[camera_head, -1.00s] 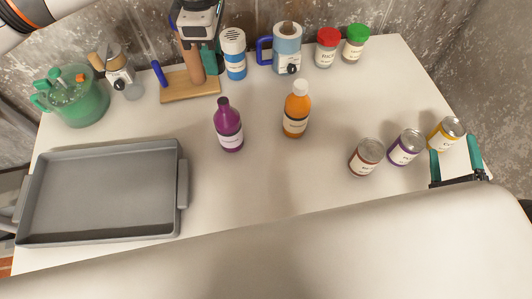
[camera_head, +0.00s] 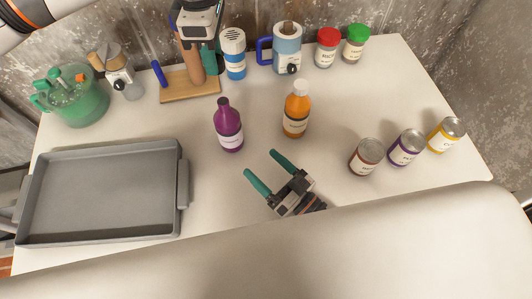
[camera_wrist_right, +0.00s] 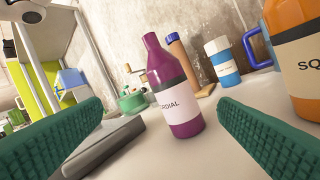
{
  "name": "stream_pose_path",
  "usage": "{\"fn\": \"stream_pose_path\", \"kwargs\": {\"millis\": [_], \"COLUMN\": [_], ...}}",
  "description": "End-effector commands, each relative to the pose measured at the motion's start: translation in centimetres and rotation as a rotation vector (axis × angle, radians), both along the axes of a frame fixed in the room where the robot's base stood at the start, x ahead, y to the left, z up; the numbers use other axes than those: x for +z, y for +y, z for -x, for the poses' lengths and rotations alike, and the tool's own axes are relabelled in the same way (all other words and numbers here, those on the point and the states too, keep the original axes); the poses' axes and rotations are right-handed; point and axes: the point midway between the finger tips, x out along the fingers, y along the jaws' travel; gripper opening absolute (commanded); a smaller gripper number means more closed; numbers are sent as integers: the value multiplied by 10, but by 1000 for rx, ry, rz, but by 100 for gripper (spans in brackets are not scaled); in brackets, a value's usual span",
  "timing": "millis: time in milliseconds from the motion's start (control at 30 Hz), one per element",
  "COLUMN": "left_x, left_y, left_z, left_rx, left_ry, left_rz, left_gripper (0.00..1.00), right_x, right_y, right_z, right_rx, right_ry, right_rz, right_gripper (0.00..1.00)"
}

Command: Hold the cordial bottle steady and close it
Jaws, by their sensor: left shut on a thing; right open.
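The cordial bottle (camera_head: 229,130) is purple with a white label and stands upright on the table; in the right wrist view (camera_wrist_right: 178,95) it shows between my fingers, beyond their tips. I see no separate cap on its dark neck. My right gripper (camera_head: 262,163) is open and empty, to the lower right of the bottle and apart from it, its fingers pointing towards it. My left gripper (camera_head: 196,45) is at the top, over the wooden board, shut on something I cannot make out.
An orange bottle (camera_head: 296,113) with a white cap stands right of the cordial. A grey tray (camera_head: 182,218) lies left. Several cans (camera_head: 366,157) stand right. A wooden board (camera_head: 176,92), a blue-white container (camera_head: 234,64) and jars (camera_head: 326,48) line the back.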

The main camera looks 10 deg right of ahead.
Motion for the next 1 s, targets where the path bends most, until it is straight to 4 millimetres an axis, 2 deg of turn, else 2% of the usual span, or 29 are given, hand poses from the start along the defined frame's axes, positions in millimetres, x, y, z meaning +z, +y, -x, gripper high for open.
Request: {"fn": "stream_pose_path", "kwargs": {"millis": [33, 100, 300, 467, 800, 1000], "left_x": [0, 0, 0, 0, 0, 0], "left_y": [0, 0, 0, 0, 0, 0], "left_z": [0, 0, 0, 0, 0, 0], "left_rx": [0, 0, 0, 0, 0, 0], "left_ry": [0, 0, 0, 0, 0, 0], "left_rz": [0, 0, 0, 0, 0, 0], "left_gripper": [10, 10, 10, 10, 10, 10], "right_x": [-3, -10, -18, -18, -18, -18], "right_y": [0, -1, -4, 7, 49, 66], "right_z": [-13, -25, -44, -57, -106, -126], "right_rx": [28, 52, 76, 75, 75, 76], "right_ry": [-42, -80, -132, -134, -132, -132], "right_rz": [117, 250, 427, 434, 430, 429], "right_gripper": [83, 83, 83, 83, 83, 83]}}
